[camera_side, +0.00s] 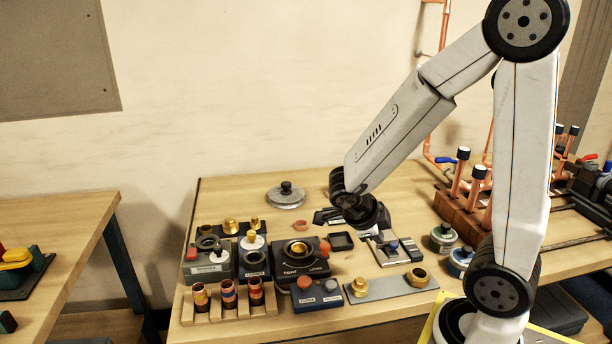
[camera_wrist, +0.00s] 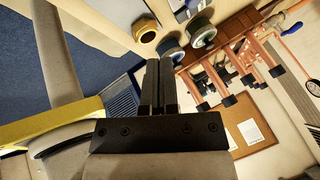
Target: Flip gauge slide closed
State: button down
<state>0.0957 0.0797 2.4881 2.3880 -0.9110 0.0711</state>
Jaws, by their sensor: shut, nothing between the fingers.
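A light metal plate with a dark slider and a blue knob (camera_side: 393,249) lies on the wooden table below and right of my gripper; it looks like the gauge slide. Whether its slide is open or closed is too small to tell.
A tight/loose dial block (camera_side: 302,262) and a black tray (camera_side: 341,241) stand near the gauge. Green (camera_side: 443,237) and blue (camera_side: 460,261) tins sit to the right, before upright copper pipes (camera_side: 487,190). Brass fittings (camera_side: 417,277) lie on a grey strip in front.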

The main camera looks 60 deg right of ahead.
send_near(397, 255)
jog(key=shift+s+a+f, duration=0.45)
jog(key=shift+s+f, duration=0.05)
jog(key=shift+f, duration=0.15)
jog(key=shift+s+a+f, duration=0.4)
jog(key=shift+s+f, duration=0.15)
jog(key=shift+f, duration=0.15)
jog(key=shift+w+d+f, duration=0.2)
jog(key=shift+d, duration=0.5)
jog(key=shift+w+d+f, duration=0.15)
jog(key=shift+w+d, duration=0.05)
jog(key=shift+d, duration=0.45)
jog(key=shift+w+d+f, duration=0.2)
jog(key=shift+d, duration=0.5)
jog(key=shift+w+d, duration=2)
jog(key=shift+a, duration=0.1)
